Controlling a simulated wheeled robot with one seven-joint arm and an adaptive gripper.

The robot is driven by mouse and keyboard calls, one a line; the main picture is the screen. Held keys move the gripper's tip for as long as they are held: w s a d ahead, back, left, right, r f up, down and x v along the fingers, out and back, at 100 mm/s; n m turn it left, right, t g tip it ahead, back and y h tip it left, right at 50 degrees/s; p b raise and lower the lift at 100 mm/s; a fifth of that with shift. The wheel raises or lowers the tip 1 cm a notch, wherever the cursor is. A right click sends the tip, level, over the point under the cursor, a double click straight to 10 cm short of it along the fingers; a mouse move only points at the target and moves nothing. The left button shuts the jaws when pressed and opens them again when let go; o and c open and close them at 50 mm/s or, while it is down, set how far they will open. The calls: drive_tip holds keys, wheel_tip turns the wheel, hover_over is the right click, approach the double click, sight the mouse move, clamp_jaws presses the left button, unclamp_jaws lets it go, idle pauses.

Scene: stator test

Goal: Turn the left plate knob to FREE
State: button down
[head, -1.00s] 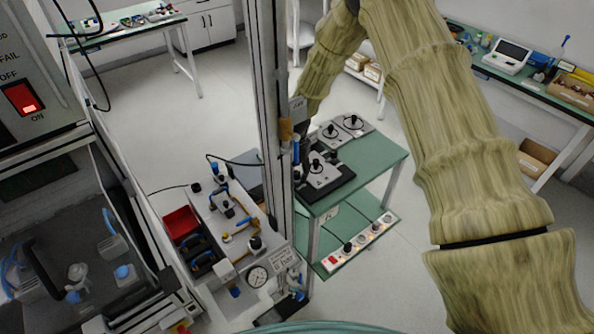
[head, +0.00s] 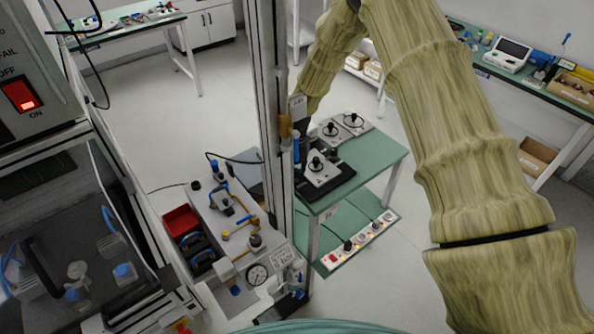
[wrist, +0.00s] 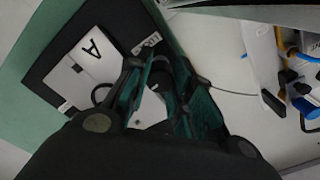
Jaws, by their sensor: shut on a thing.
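In the head view a pale plate (head: 322,174) marked with a letter sits on a black base (head: 343,186) on the green table. A black knob (head: 316,163) stands on it. In the wrist view a plate marked A (wrist: 85,65) lies on the black base (wrist: 60,40). My gripper (wrist: 158,92) is beside that plate, its green-padded fingers closed around a dark part above a second pale plate (wrist: 150,110). That part looks like the left plate knob, mostly hidden by the fingers. Its pointing direction cannot be read. In the head view the post hides most of the gripper.
A grey upright post (head: 270,120) stands in front of the table. Two more plates with black knobs (head: 332,130) (head: 353,120) lie behind. A bench with a gauge (head: 257,275) and a red bin (head: 181,221) is at lower left. The table's right side (head: 375,155) is clear.

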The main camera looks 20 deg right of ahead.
sight(297, 170)
drive_tip(key=n+b, duration=0.2)
drive_tip(key=n, duration=0.2)
drive_tip(key=n+b, duration=0.1)
drive_tip(key=n, duration=0.3)
drive_tip(key=shift+n, duration=0.3)
drive_tip(key=n+b, duration=0.1)
drive_tip(key=n, duration=0.3)
drive_tip(key=shift+r+n, duration=0.1)
drive_tip(key=shift+n, duration=1.9)
drive_tip(key=shift+w, duration=0.1)
drive_tip(key=c, duration=1.2)
unclamp_jaws()
wheel_tip(297, 170, up, 12)
